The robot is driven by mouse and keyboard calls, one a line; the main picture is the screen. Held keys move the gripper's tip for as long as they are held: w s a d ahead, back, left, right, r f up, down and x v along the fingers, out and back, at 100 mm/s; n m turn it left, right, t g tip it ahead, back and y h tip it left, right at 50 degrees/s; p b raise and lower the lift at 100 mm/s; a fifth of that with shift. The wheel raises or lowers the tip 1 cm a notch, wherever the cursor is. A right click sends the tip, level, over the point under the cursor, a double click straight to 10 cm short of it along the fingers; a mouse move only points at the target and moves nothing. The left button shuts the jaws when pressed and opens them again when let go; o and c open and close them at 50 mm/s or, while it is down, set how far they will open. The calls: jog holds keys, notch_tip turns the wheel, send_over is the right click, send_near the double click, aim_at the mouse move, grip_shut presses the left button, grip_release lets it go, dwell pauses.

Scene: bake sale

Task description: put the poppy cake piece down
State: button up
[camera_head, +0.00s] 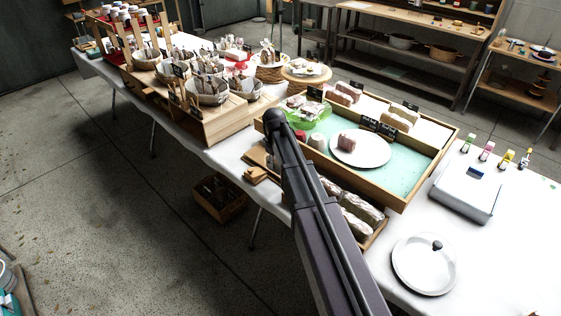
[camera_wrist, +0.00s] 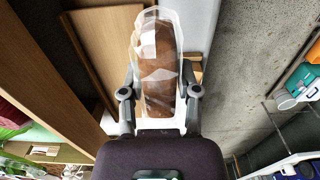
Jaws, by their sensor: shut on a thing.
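In the wrist view my gripper (camera_wrist: 160,91) has one finger on each side of a long brown piece in clear, shiny wrap (camera_wrist: 158,62), which I take as the poppy cake piece. The gripper is shut on it. The piece points away from the wrist, over wooden boards (camera_wrist: 98,50) and the white tablecloth (camera_wrist: 197,22). I cannot tell whether it touches them. In the head view my arm hides the gripper and the piece. The wooden boards (camera_head: 257,174) show there left of my arm, at the table's front edge.
A wooden display tray (camera_head: 432,162) holds a white plate (camera_head: 374,151) with a cake piece and a green bowl (camera_head: 318,120). Wrapped loaves (camera_head: 360,213) lie in front of it. A crate of bowls (camera_head: 222,128) stands left.

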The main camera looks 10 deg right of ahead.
jog(key=w+d, duration=0.2)
jog(key=w, duration=0.1)
jog(key=shift+w+f, duration=0.15)
jog(key=shift+w, duration=0.05)
jog(key=shift+w+d, duration=0.25)
jog(key=shift+w, duration=0.1)
jog(key=shift+w+d+f, duration=0.1)
jog(key=shift+w+d, duration=0.2)
jog(key=shift+w, duration=0.2)
jog(key=shift+w+d+f, duration=0.1)
jog(key=shift+w+d, duration=0.2)
jog(key=shift+w, duration=0.2)
jog(key=shift+s+f+b, duration=0.2)
jog(key=shift+f+b, duration=0.4)
jog(key=shift+b, duration=0.25)
jog(key=shift+a+f+b, duration=0.1)
jog(key=shift+f+b, duration=1)
jog(key=shift+b, duration=0.05)
jog(key=shift+f, duration=0.15)
jog(key=o, duration=0.7)
